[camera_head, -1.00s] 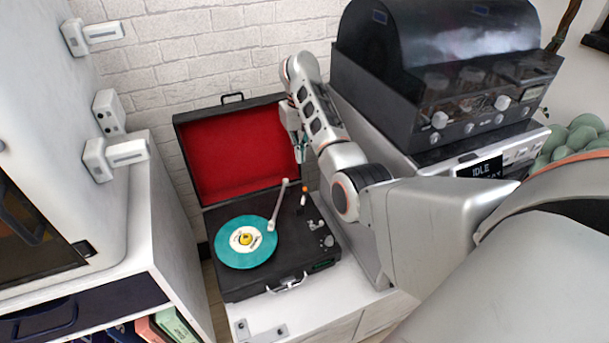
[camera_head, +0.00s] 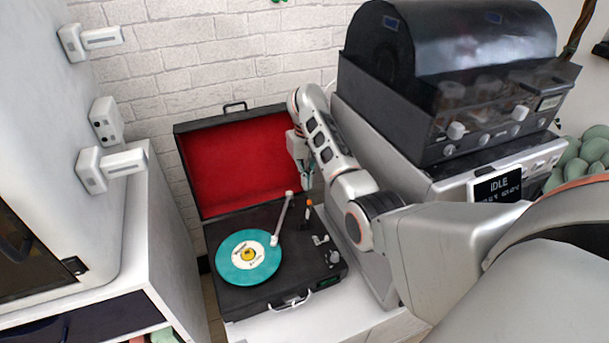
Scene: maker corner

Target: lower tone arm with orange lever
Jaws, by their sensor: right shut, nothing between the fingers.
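The record player (camera_head: 235,301) is an open black suitcase with a red-lined lid (camera_head: 240,160) standing up behind it. A teal record (camera_head: 238,272) with a pale label lies on it. The white tone arm (camera_head: 282,218) runs from the back of the deck to the record's right edge; whether its tip touches the record cannot be told. The small orange lever (camera_head: 309,203) stands upright right of the tone arm. My right gripper (camera_head: 306,184) points down just above and behind the lever, shut and empty; contact with the lever is not clear. My left gripper is out of view.
A large dark machine with a curved cover (camera_head: 450,40) stands on a grey unit with an IDLE screen (camera_head: 497,186), close right of my right arm. A white cabinet (camera_head: 130,220) stands at left. The record player rests on a white surface (camera_head: 340,322).

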